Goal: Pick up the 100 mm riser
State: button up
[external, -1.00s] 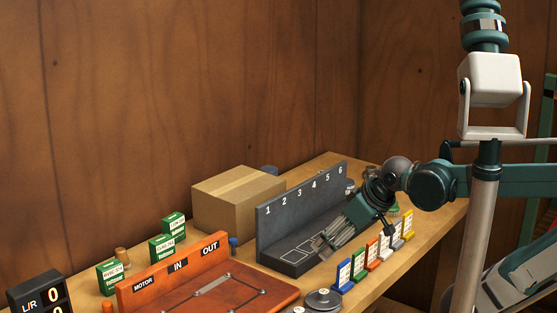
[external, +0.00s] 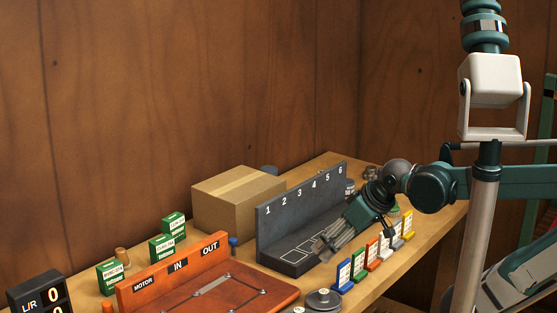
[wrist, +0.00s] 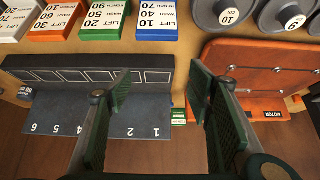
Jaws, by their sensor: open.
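No thing in view is plainly marked 100 mm. A dark grey round piece (wrist: 226,14) with a white label that seems to read 10 stands at the top of the wrist view, and it may be the riser. A similar dark round piece (external: 323,300) shows at the lower edge of the external view; I cannot tell if it is the same one. My gripper (wrist: 160,100) is open and empty, its fingers wide apart near the "1" end of the grey numbered rack (wrist: 60,118). In the external view my gripper (external: 322,246) hangs by the rack's front.
Colored label blocks, among them a blue one (wrist: 157,24) and a green one (wrist: 104,26), stand in a row by the rack. A second round piece (wrist: 288,18) and an orange-red panel (wrist: 262,62) lie to the right. A cardboard box (external: 238,200) stands behind the rack.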

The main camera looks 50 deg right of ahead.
jog(key=shift+o, duration=0.5)
jog(key=shift+r, duration=0.1)
jog(key=w+d+r+m+g+h+p, duration=0.15)
jog(key=w+d+r+m+p, duration=0.3)
jog(key=w+d+r, duration=0.8)
jog(key=w+d+m+g+h+p, duration=0.1)
jog(key=w+d+p, duration=0.15)
jog(key=d, duration=0.65)
jog(key=w+d+m+p, duration=0.1)
jog(key=w+d+p, duration=0.15)
jog(key=d, duration=0.75)
jog(key=d+f+m+g+h+p, duration=0.15)
jog(key=d+f, duration=0.25)
jog(key=d, duration=1)
jog(key=d+f+m+g+p, duration=0.1)
jog(key=d+f+m+p, duration=0.15)
jog(key=d, duration=1.05)
jog(key=shift+m, duration=0.25)
jog(key=f, duration=0.6)
jog(key=shift+s+d+f, duration=0.25)
jog(key=shift+d, duration=0.05)
jog(key=shift+f, duration=0.3)
